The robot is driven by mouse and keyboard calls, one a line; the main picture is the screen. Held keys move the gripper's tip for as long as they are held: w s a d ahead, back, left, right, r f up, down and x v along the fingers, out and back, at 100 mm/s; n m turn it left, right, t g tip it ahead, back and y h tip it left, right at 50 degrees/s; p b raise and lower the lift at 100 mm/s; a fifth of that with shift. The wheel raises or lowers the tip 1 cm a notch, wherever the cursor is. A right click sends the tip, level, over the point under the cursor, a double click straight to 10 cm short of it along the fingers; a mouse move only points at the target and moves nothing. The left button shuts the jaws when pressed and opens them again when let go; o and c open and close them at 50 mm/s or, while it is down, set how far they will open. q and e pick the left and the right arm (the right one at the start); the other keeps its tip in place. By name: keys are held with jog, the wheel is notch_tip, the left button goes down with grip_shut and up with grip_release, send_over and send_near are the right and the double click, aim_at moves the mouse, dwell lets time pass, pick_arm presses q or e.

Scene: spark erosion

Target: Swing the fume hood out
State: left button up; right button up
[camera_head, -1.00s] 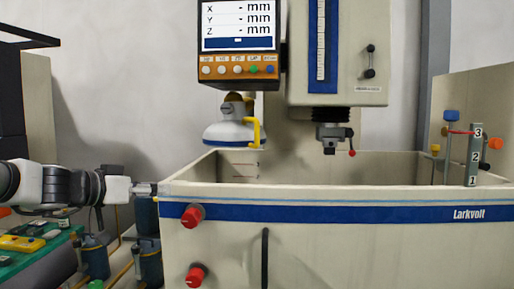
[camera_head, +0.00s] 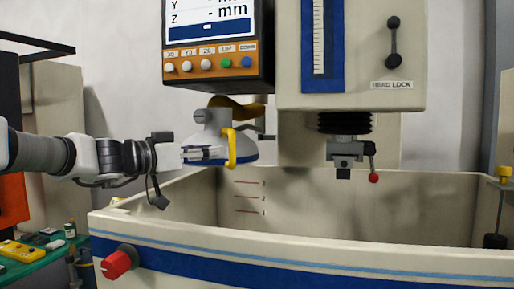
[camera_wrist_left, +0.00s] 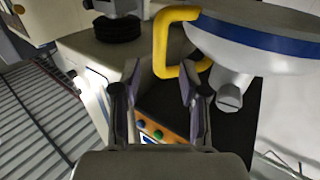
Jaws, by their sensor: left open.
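The fume hood (camera_head: 208,138) is a white dome with a blue band and a yellow handle (camera_head: 232,148). It hangs over the back left of the tank, below the control panel. My left gripper (camera_head: 222,153) is in front of the hood, level with the handle. In the left wrist view, the two fingers (camera_wrist_left: 155,95) are apart, with the yellow handle (camera_wrist_left: 160,45) just beyond their tips and nothing visibly held. The hood (camera_wrist_left: 260,40) fills the upper right there. My right gripper is not in view.
The tank (camera_head: 310,250) has a raised front wall with a red knob (camera_head: 117,264). The machine head's tool holder (camera_head: 345,150) with a red-tipped lever hangs right of the hood. The control panel (camera_head: 210,62) is above. A green bench (camera_head: 40,262) with small items stands at left.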

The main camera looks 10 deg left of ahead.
aim_at(230, 147)
pick_arm(q)
jog(key=p+x, duration=0.4)
jog(key=x, duration=0.3)
jog(key=shift+w+d+r, duration=0.15)
jog(key=shift+s+a+r, duration=0.15)
jog(key=shift+s+a, duration=0.15)
jog(key=shift+s, duration=0.1)
jog(key=shift+c, duration=0.9)
jog(key=shift+s+a, duration=0.1)
jog(key=c, duration=0.6)
grip_shut()
